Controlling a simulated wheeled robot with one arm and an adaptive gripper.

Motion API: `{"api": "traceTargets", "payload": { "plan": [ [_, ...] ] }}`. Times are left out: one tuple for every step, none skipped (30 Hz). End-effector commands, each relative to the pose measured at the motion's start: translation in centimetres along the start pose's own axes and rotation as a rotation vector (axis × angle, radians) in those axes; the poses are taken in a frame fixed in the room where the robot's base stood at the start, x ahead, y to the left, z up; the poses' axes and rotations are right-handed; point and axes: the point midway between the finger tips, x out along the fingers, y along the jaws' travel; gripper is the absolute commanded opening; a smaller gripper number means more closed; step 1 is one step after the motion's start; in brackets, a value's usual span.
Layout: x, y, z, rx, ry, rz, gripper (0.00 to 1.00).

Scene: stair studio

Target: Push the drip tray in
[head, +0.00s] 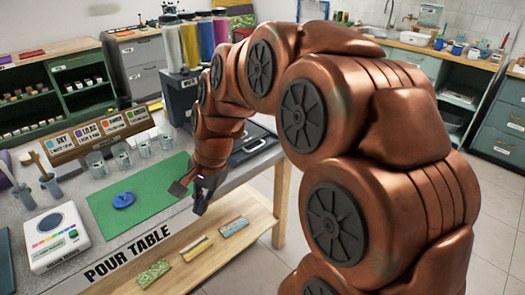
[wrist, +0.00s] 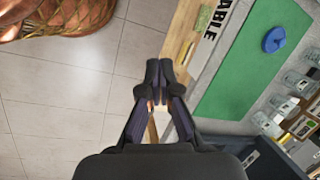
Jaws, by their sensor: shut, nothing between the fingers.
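The drip tray seems to be the dark flat tray (head: 258,142) that sticks out on the table behind my arm, at the foot of a dark dispenser (head: 180,98); my arm hides part of it. In the head view my gripper (head: 201,206) is shut and empty, at the front edge of the table, nearer the camera than the tray. In the wrist view my gripper (wrist: 160,66) points down with its fingertips together, over the floor beside the table edge. A dark surface (wrist: 268,160) shows at the lower right there; I cannot tell whether it is the tray.
A green mat (head: 140,200) with a blue disc (head: 124,200) lies left of my gripper. Several clear cups (head: 122,155) stand behind it. A scale (head: 57,238) is at the left. A wooden lower shelf (head: 225,255) holds several small blocks. Floor at the right is clear.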

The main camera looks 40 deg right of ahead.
Motion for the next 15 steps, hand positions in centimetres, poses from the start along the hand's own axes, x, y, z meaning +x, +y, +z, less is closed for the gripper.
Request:
{"api": "traceTargets", "payload": {
  "plan": [
    [0.5,-1.0,-2.8,0.132,0.002,-0.043,0.00],
    [0.4,-1.5,-4.2,0.213,0.002,-0.070,0.00],
    [0.3,-2.1,-6.2,0.320,0.003,-0.106,0.00],
    [0.2,-2.5,-7.9,0.399,0.003,-0.132,0.00],
    [0.1,-2.8,-9.5,0.480,0.001,-0.159,0.00],
    [0.0,-3.0,-11.6,0.588,-0.004,-0.194,0.00],
    [-0.1,-3.0,-13.4,0.672,-0.009,-0.221,0.00],
    [-0.3,-3.0,-15.2,0.753,-0.011,-0.249,0.00],
    [-0.6,-2.8,-17.6,0.863,-0.016,-0.287,0.00],
    [-0.7,-2.6,-19.4,0.945,-0.022,-0.316,0.00],
    [-0.8,-2.2,-21.3,1.028,-0.029,-0.345,0.00],
    [-1.1,-1.7,-23.9,1.135,-0.035,-0.386,0.00],
    [-1.4,-1.1,-25.6,1.212,-0.042,-0.415,0.00],
    [-1.5,-0.5,-27.2,1.286,-0.051,-0.440,0.00],
    [-1.7,0.4,-29.3,1.380,-0.062,-0.473,0.00]
  ]
}}
